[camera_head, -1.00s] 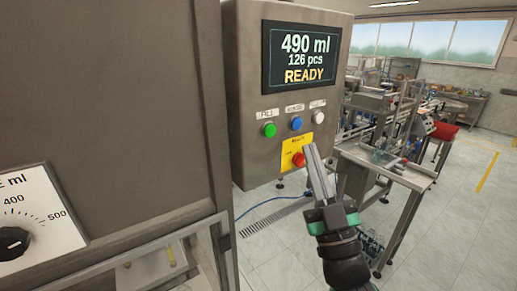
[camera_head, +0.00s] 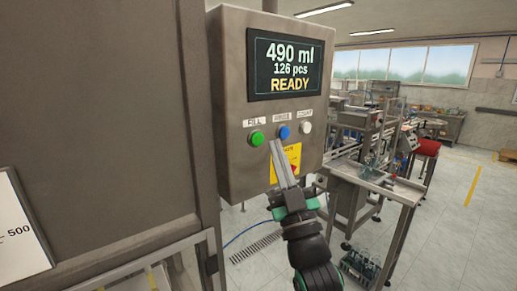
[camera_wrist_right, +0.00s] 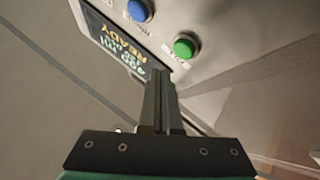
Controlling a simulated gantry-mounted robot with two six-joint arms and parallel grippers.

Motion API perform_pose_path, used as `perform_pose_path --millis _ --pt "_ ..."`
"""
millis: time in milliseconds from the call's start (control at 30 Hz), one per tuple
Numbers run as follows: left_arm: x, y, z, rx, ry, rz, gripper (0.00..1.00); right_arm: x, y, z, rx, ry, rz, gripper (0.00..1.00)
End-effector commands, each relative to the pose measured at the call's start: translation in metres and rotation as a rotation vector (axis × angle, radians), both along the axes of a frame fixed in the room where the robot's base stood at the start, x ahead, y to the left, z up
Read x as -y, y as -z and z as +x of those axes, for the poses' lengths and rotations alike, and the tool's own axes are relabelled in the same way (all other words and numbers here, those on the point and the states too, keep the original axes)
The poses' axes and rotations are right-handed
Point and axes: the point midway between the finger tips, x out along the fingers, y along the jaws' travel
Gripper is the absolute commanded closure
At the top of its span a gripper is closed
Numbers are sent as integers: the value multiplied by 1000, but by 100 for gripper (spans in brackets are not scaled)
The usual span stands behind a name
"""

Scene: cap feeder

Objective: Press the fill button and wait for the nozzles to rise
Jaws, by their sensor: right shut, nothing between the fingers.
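The green fill button (camera_head: 257,139) is on the front of the grey control box (camera_head: 232,55), under a label reading FILL. It also shows in the right wrist view (camera_wrist_right: 186,46), ahead of the fingers and slightly right. My right gripper (camera_head: 275,146) is shut and empty. In the head view its fingertips lie below and right of the green button, just under the blue button (camera_head: 285,132). In the wrist view the fingers (camera_wrist_right: 157,75) look apart from the green button. The display (camera_head: 290,65) reads 490 ml, 126 pcs, READY. The nozzles and my left gripper are out of view.
A white button (camera_head: 306,128) sits right of the blue one. A yellow plate (camera_head: 288,170) with a red button is partly hidden behind my right fingers. A large grey cabinet (camera_head: 90,120) fills the left. A metal worktable (camera_head: 375,181) stands behind right.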

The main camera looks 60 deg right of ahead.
Motion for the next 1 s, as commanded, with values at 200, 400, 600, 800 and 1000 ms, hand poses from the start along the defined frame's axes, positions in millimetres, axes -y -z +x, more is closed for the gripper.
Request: perform_pose_path --millis 200,400,600,800,1000 --pt "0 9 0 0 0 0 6 8 1 17 1 1 -1 100" --pt "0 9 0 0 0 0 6 10 0 20 -1 1 -1 100" --pt "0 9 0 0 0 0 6 9 0 20 -1 1 -1 100" --pt "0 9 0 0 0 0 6 9 0 20 -1 1 -1 100" --pt "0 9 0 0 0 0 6 9 0 20 -1 1 -1 100"
